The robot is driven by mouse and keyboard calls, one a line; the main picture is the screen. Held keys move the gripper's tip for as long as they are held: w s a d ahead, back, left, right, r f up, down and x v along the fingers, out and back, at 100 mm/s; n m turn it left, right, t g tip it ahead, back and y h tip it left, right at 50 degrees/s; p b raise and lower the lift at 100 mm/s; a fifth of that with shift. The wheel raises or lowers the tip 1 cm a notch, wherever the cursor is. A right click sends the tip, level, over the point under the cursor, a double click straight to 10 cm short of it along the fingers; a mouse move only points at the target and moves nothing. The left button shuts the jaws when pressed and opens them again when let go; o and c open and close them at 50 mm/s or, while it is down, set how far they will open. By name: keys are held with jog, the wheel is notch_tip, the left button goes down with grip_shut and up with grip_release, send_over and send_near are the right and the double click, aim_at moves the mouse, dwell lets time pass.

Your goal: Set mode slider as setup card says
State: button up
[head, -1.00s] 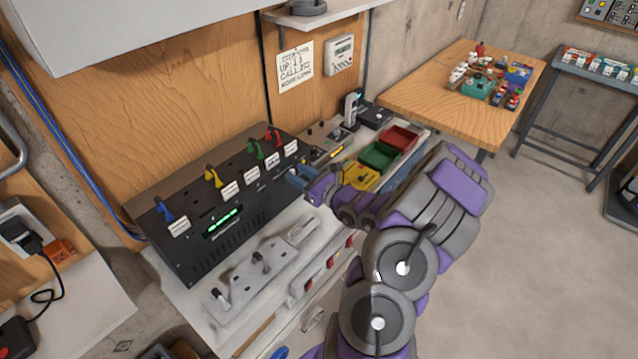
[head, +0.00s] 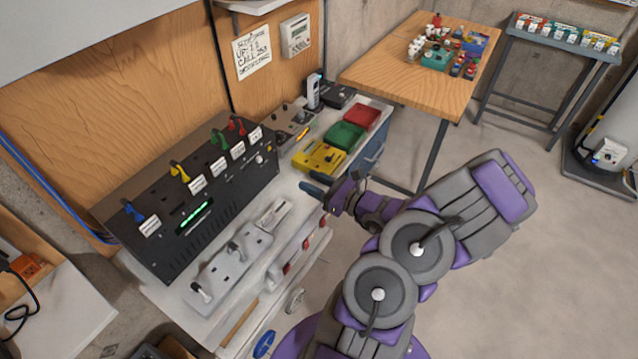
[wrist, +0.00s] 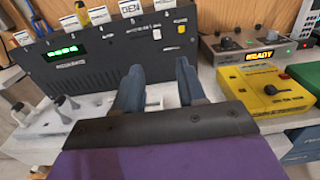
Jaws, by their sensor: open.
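The setup card (head: 252,53) is a white sheet with handwritten black lettering on the wooden wall; I cannot read it surely. The black console (head: 185,215) has labelled coloured levers and a green display; it also shows in the wrist view (wrist: 105,72). A slot with a small light knob (head: 259,160) is at its right end; I cannot tell whether this is the mode slider. My gripper (head: 314,188) is in front of the bench and right of the console. In the wrist view my gripper (wrist: 160,84) is open and empty, its blue fingers pointing toward the console front.
A grey box with an amber READY display (wrist: 256,57), a yellow box (head: 319,158), a green box (head: 345,136) and a red box (head: 361,117) stand to the right. A wooden table (head: 400,75) is behind.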

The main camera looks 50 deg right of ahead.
jog(key=shift+s+d, duration=0.15)
jog(key=shift+s, duration=0.65)
jog(key=w+a+r+n+g+y, duration=0.25)
jog(key=a+n+y, duration=0.2)
jog(key=a, duration=0.35)
jog(key=w+a+r+n+g+y, duration=0.1)
jog(key=a+r+n+g+y, duration=0.15)
jog(key=a+n, duration=0.35)
jog(key=w+a+r+n+g+y, duration=0.2)
jog(key=a+n+g+y, duration=0.15)
jog(key=a, duration=0.55)
jog(key=s+a+n+g+b, duration=0.1)
jog(key=s+a+n+g, duration=0.3)
jog(key=a+n, duration=0.15)
jog(key=s+a+n+g+b, duration=0.1)
jog(key=s+a+n+g, duration=0.25)
jog(key=a, duration=0.35)
jog(key=s+d+r+n+g+h, duration=0.1)
jog(key=s+r+n+g+h, duration=0.1)
jog(key=s+n+h, duration=0.9)
jog(key=shift+s+d+r+n+g+h+b, duration=0.2)
jog(key=shift+s+n+g+h+b, duration=0.3)
jog(key=shift+s+g, duration=0.75)
